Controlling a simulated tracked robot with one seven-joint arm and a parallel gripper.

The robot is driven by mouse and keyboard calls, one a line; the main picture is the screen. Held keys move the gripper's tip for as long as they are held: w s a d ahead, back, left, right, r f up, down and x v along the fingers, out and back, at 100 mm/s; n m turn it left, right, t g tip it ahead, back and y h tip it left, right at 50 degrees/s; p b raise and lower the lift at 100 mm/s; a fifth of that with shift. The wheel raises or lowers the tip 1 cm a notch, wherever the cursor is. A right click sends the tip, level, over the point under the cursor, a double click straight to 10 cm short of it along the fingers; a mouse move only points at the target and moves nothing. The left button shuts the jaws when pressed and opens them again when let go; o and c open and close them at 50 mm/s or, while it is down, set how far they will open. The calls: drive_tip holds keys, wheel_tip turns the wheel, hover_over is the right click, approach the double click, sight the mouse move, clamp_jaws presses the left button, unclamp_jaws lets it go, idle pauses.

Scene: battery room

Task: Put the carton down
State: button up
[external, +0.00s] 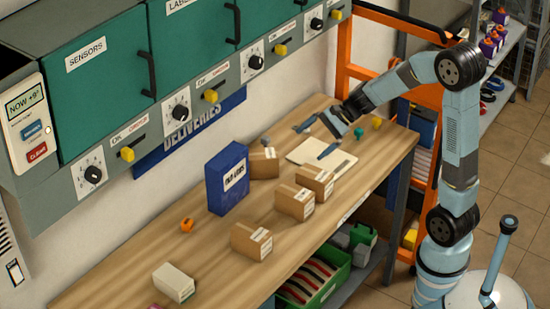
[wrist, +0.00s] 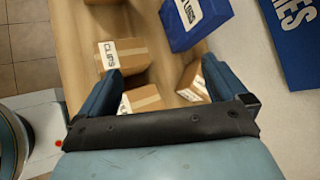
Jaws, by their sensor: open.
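Several brown cartons stand on the wooden bench. In the external view one (external: 264,163) is beside the blue box, two (external: 315,180) (external: 295,201) stand close together near the middle, and another (external: 251,241) is nearer the front. My gripper (external: 317,139) is open above the far part of the bench, over a pale mat (external: 322,158), with no carton held. In the wrist view my open fingers (wrist: 166,80) have cartons (wrist: 123,55) (wrist: 140,99) (wrist: 193,82) beyond and partly behind them. I cannot tell which carton the task means.
A tall blue box (external: 228,178) stands by the cartons, with an orange item (external: 187,225) and a white box (external: 174,282) farther left. Small teal and yellow items lie near my gripper. Green cabinets (external: 190,32) overhang the bench's rear. The orange frame (external: 343,50) is behind my arm.

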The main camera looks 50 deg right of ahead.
drive_tip(key=s+a+r+n+g+h, duration=0.1)
drive_tip(key=s+r+n+h, duration=0.15)
drive_tip(key=s+n, duration=0.4)
drive_tip(key=s+a+r+n+g+h, duration=0.1)
drive_tip(key=s+a+r+n, duration=0.15)
drive_tip(key=s, duration=0.65)
drive_tip(key=s+d+r+n+h, duration=0.2)
drive_tip(key=s+d+n, duration=0.1)
drive_tip(key=s+n, duration=0.1)
drive_tip(key=s+d+r+n+t+h, duration=0.1)
drive_tip(key=s+d+n+h, duration=0.2)
drive_tip(key=s, duration=0.4)
drive_tip(key=shift+r+n+t, duration=0.3)
drive_tip(key=shift+r+n, duration=0.1)
drive_tip(key=shift+n, duration=0.2)
